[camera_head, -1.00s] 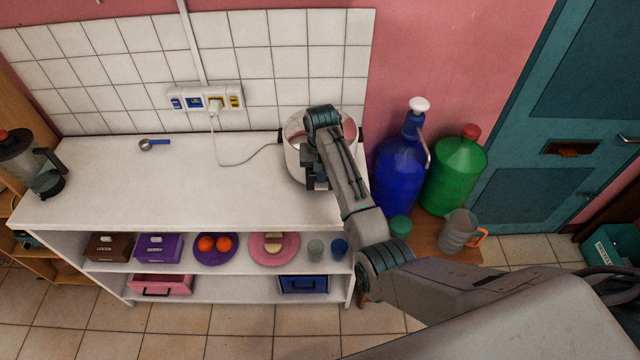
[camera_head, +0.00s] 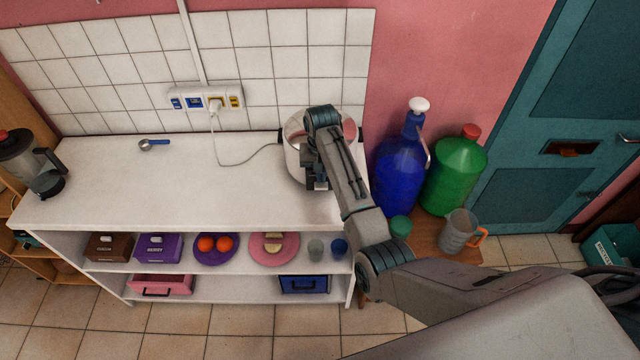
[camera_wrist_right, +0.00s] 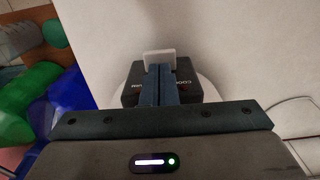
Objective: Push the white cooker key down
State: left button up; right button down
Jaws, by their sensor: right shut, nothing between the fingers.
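The white cooker (camera_head: 293,158) stands at the right end of the white counter, partly hidden behind my right arm. In the right wrist view its black panel (camera_wrist_right: 184,78) carries pale lettering, partly covered. The white key (camera_wrist_right: 160,56) sticks out just beyond my fingertips, its lower part hidden by them. My right gripper (camera_wrist_right: 160,80) is shut and empty, in front of the panel at the key. I cannot tell whether the fingertips touch the key. In the head view the right gripper (camera_head: 317,180) is at the cooker's front, and the key is hidden. My left gripper is not in view.
A cord runs from the cooker to the wall socket (camera_head: 213,100). A blue bottle (camera_head: 397,175) and a green bottle (camera_head: 453,178) stand close on the right.

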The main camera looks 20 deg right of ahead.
jog(key=shift+f, duration=0.7)
dwell(0.3)
jog(key=shift+s+f, duration=0.15)
jog(key=shift+f, duration=0.05)
